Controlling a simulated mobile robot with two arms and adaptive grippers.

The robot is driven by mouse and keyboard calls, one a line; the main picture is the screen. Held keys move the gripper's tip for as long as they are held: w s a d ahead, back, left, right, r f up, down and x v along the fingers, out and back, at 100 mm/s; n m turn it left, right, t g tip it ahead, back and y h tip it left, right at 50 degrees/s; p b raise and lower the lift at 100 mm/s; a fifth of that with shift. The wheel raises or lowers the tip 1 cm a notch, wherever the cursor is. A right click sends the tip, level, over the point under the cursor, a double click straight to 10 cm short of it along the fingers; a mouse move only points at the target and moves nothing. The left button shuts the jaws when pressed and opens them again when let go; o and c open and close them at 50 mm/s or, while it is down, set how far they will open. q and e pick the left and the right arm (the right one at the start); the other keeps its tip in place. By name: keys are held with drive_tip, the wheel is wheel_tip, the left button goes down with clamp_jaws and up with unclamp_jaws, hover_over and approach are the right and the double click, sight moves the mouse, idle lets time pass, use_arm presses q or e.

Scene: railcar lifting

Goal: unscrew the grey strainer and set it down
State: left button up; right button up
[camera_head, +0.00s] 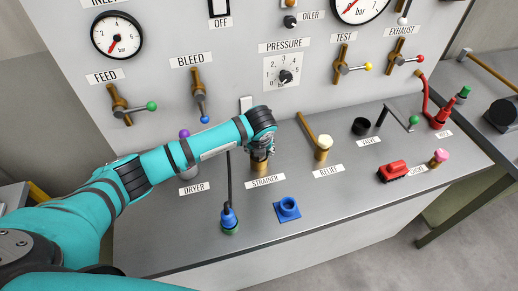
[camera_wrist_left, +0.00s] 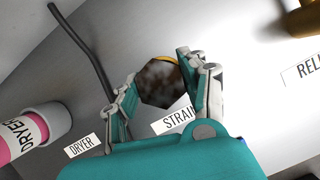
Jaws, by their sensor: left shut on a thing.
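The strainer stands on the grey bench top behind its STRAINER label (camera_head: 265,181). In the head view my left gripper (camera_head: 266,150) covers its upper part, and a brass-coloured piece (camera_head: 259,166) shows just below the fingers. In the left wrist view my left gripper (camera_wrist_left: 165,92) is shut on the strainer, a six-sided piece with a mottled dark grey-brown face (camera_wrist_left: 160,80) between the two fingers. A thin yellow-brass edge shows behind it. My right gripper is in neither view.
A blue socket block (camera_head: 287,209) and a blue-topped fitting (camera_head: 229,217) stand in front. The relief valve (camera_head: 323,148) stands to the right, the DRYER label (camera_head: 194,188) to the left. Red parts (camera_head: 393,171) lie farther right. Bare bench lies in front, right of the blue block.

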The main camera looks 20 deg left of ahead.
use_arm(q)
drive_tip(key=o, duration=1)
